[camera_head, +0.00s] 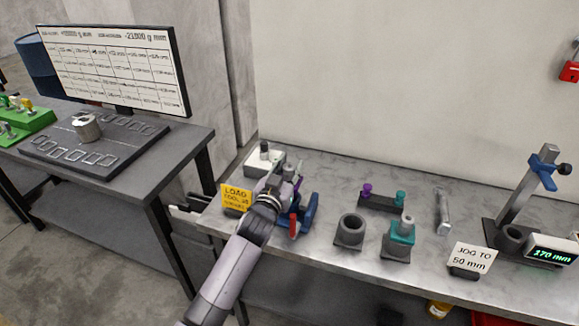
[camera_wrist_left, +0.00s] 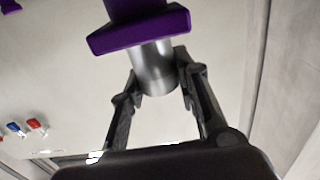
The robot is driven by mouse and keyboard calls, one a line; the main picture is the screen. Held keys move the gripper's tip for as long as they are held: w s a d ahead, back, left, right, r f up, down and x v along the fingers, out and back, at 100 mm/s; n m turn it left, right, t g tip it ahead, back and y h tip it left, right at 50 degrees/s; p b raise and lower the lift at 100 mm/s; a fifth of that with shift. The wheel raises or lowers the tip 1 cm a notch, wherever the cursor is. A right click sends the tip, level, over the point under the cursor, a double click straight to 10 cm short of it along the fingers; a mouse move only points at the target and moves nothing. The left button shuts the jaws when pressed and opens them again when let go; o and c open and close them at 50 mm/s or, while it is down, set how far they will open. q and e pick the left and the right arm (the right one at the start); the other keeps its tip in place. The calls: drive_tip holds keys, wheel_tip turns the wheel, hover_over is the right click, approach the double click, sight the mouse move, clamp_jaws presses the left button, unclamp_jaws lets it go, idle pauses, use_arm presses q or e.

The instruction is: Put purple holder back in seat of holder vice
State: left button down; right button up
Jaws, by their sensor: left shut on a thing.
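My left gripper (camera_head: 284,183) is over the left part of the long metal bench in the head view, its fingers small and partly hidden by the wrist. In the left wrist view my left gripper (camera_wrist_left: 160,80) is shut on the grey metal cylinder of the purple holder (camera_wrist_left: 140,32). The purple flanged part shows beyond the fingertips, cut off by the top edge. A blue vice-like fixture (camera_head: 308,214) with a red part stands beside the gripper; I cannot tell whether it has a free seat. My right gripper is not in view.
A yellow sign (camera_head: 236,197) and white block (camera_head: 263,162) are near the gripper. To the right are a dark cup (camera_head: 350,231), a teal holder in a grey block (camera_head: 402,235), a rack (camera_head: 383,203) with purple and teal pieces, and a gauge stand (camera_head: 520,205).

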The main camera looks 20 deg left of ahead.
sight(289, 179)
use_arm(q)
drive_tip(key=shift+f+b, duration=1.25)
drive_tip(key=shift+f, duration=0.3)
drive_tip(key=c, duration=1.6)
unclamp_jaws()
drive_tip(key=o, duration=0.4)
drive_tip(key=shift+f, duration=0.1)
drive_tip(key=shift+o, duration=0.4)
drive_tip(key=shift+s+f, duration=0.2)
drive_tip(key=shift+f, duration=0.1)
drive_tip(key=s+r, duration=0.1)
drive_tip(key=s, duration=1)
drive_tip(key=shift+s+a, duration=0.2)
drive_tip(key=shift+s, duration=0.15)
